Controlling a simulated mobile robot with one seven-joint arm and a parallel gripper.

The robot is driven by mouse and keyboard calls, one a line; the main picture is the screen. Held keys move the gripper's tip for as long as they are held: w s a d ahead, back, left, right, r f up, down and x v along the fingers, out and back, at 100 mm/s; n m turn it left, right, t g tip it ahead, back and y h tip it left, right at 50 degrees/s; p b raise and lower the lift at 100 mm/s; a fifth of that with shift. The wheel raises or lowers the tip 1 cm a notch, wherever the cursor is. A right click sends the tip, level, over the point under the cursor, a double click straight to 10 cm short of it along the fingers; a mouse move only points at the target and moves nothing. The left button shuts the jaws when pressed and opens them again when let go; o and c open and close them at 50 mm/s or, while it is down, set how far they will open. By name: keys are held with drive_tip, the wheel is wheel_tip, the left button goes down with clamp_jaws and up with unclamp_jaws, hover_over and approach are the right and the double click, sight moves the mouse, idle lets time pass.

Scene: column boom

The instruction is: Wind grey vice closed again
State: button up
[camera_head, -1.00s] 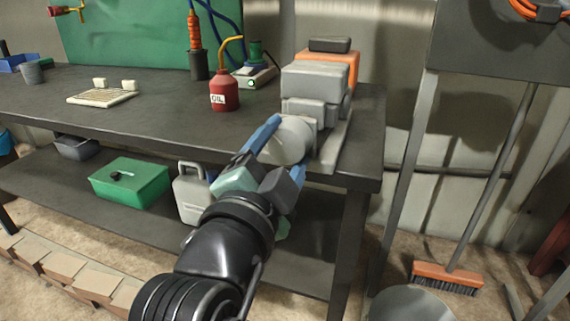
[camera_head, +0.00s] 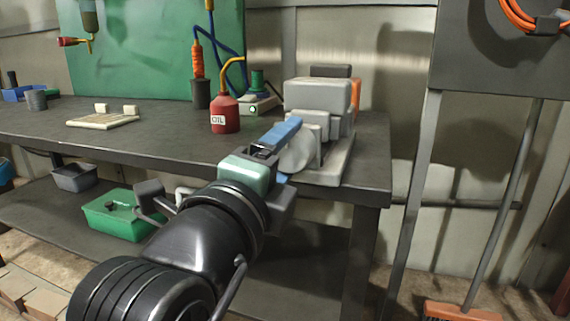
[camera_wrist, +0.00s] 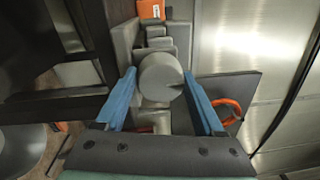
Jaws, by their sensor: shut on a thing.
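The grey vice (camera_head: 318,96) stands at the right end of the dark workbench. Its round grey front wheel (camera_head: 298,152) faces my arm. My gripper (camera_head: 291,151) is at the wheel, with its blue fingers on either side of it. In the wrist view the wheel (camera_wrist: 161,78) sits between the two blue fingers of my gripper (camera_wrist: 160,77), and a dark line shows on its face. My gripper is shut on the wheel. The spacing of the vice's jaws cannot be told from these views.
A red oil can (camera_head: 225,115) stands on the bench left of the vice. An orange block (camera_head: 355,93) is behind the vice. A green box (camera_head: 118,218) sits on the lower shelf. A dark panel with an orange coil (camera_head: 530,16) and a broom (camera_head: 462,312) are at the right.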

drive_tip(key=shift+m, duration=0.3)
drive_tip(key=o, duration=1.4)
drive_tip(key=shift+c, duration=0.2)
drive_tip(key=shift+a, duration=0.1)
drive_tip(key=b+v, duration=0.6)
drive_tip(key=v, duration=0.6)
drive_tip(key=shift+s+a, duration=0.15)
drive_tip(key=shift+s, duration=0.25)
